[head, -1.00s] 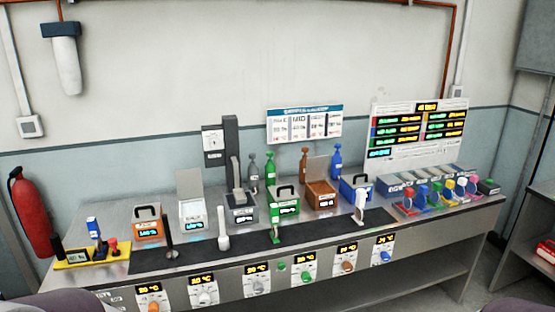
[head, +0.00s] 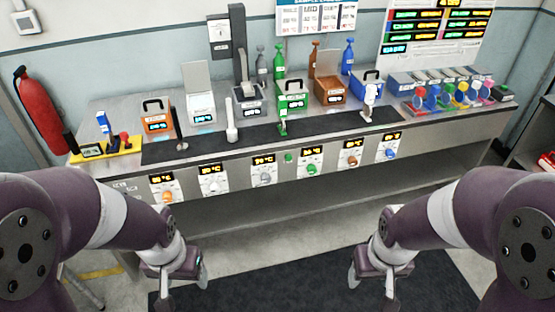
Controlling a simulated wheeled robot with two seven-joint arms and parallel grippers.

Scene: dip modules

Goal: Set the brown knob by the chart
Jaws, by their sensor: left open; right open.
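The brown knob (head: 351,162) sits on a white dial panel on the bench's front face, under a small lit display (head: 352,144) too small to read surely. The brown module (head: 333,90) stands on the bench above it with its lid raised. The chart (head: 317,17) hangs on the back wall, cut by the top edge; a column reads MID, the rest is too small to read. My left gripper (head: 183,287) is open and empty, low in front of the bench. My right gripper (head: 372,285) is open and empty, below and in front of the brown knob, apart from it.
Orange, white, grey, green and blue knobs share the bench front (head: 240,190). Modules, bottles and handled tools stand on top. A lit board (head: 437,35) is at the back right, a yellow tray (head: 105,150) at the left end. Floor before the bench is clear.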

